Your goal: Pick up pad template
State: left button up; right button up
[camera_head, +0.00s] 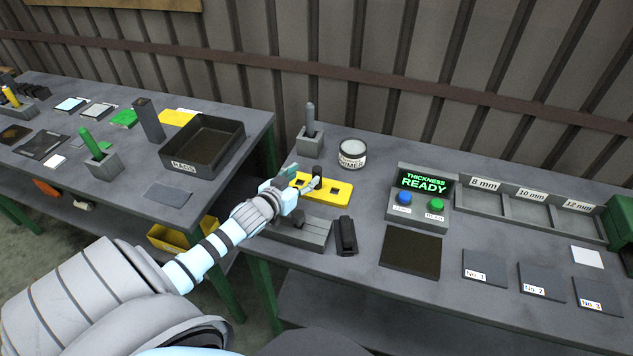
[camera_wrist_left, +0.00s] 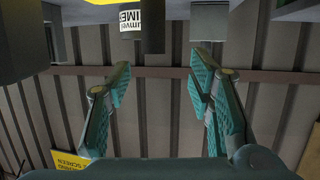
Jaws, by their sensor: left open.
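The pad template appears to be the yellow plate (camera_head: 338,192) with square openings and a dark upright knob (camera_head: 317,171), lying on the right-hand table. My left gripper (camera_head: 304,178) is at the left part of the plate, its fingers beside the knob. In the left wrist view the gripper (camera_wrist_left: 160,76) has its two teal fingers wide apart with nothing between them. A dark cylinder (camera_wrist_left: 152,26), probably the knob, shows at the top there, beyond the fingertips. My gripper hides part of the plate's left end. My right gripper is not in view.
The primer jar (camera_head: 352,153) and a grey holder with a peg (camera_head: 310,138) stand behind the plate. A grey block (camera_head: 300,232) and a black object (camera_head: 346,236) lie in front. The thickness device (camera_head: 421,198) stands to the right. A gap separates the two tables.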

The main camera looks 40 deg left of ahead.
aim_at(315, 172)
pick_arm(q)
jog(key=x, duration=0.2)
jog(key=b+x, duration=0.2)
jog(key=x, duration=0.1)
jog(key=shift+w+d+f, duration=0.3)
jog(key=shift+d+f, duration=0.1)
jog(key=shift+f, duration=0.1)
jog(key=shift+s+r, duration=0.1)
jog(key=shift+r, duration=0.2)
jog(key=shift+s, duration=0.1)
jog(key=shift+c, duration=0.9)
jog(key=shift+r, duration=0.1)
jog(key=shift+c, duration=1.4)
grip_shut()
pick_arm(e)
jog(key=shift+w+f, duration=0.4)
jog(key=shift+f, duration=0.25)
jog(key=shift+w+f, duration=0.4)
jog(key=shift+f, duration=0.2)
